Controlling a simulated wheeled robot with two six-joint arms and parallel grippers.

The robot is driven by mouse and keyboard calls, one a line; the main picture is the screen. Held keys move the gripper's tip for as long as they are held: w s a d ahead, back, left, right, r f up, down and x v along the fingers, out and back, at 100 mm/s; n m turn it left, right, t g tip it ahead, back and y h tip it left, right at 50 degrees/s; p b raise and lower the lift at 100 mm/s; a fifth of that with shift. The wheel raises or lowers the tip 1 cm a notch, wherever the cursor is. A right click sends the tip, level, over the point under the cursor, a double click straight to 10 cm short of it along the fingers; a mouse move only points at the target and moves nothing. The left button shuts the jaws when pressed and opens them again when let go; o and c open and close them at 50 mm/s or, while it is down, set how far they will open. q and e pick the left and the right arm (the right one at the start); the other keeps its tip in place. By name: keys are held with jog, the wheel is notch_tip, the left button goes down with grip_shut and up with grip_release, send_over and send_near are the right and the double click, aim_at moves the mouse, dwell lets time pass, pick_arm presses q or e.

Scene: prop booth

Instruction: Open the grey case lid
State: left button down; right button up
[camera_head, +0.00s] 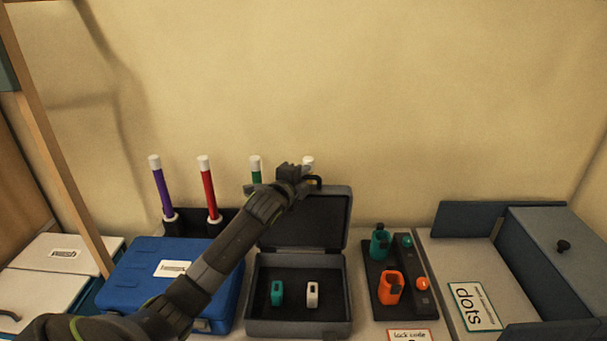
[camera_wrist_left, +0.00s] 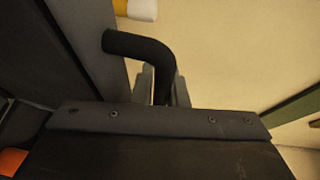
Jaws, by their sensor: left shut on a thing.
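The grey case (camera_head: 299,328) stands at the middle of the table with its lid (camera_head: 324,220) raised, roughly upright at the back. Its dark inside shows, with a teal piece (camera_head: 277,292) and a white piece (camera_head: 312,294) in it. My left gripper (camera_head: 307,184) is at the lid's top edge, shut on the black lid handle (camera_head: 317,180). In the left wrist view the bent handle (camera_wrist_left: 140,46) runs down between the fingers, beside the grey lid (camera_wrist_left: 82,40). My arm hides part of the lid and case's left side. My right gripper is not in view.
A blue case (camera_head: 140,268) stands left, partly behind my arm. Several white-capped sticks, including a purple one (camera_head: 162,190) and a red one (camera_head: 209,187), stand behind. A dark stand (camera_head: 409,312) with teal and orange items and a grey box (camera_head: 551,262) are right.

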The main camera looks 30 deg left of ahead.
pick_arm(q)
jog(key=shift+a+f, duration=0.1)
jog(key=c, duration=1.7)
grip_release()
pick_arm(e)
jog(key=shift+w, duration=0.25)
pick_arm(q)
jog(key=shift+s, duration=0.1)
jog(key=shift+s+d+r+b, duration=0.35)
jog(key=shift+s+b, duration=0.25)
jog(key=shift+s, duration=2.25)
jog(key=shift+s+d+r+b, duration=0.35)
jog(key=shift+s+b, duration=0.25)
jog(key=shift+s, duration=2.2)
jog(key=shift+s+d+r+b, duration=0.3)
jog(key=shift+s+b, duration=0.3)
jog(key=shift+s, duration=2.25)
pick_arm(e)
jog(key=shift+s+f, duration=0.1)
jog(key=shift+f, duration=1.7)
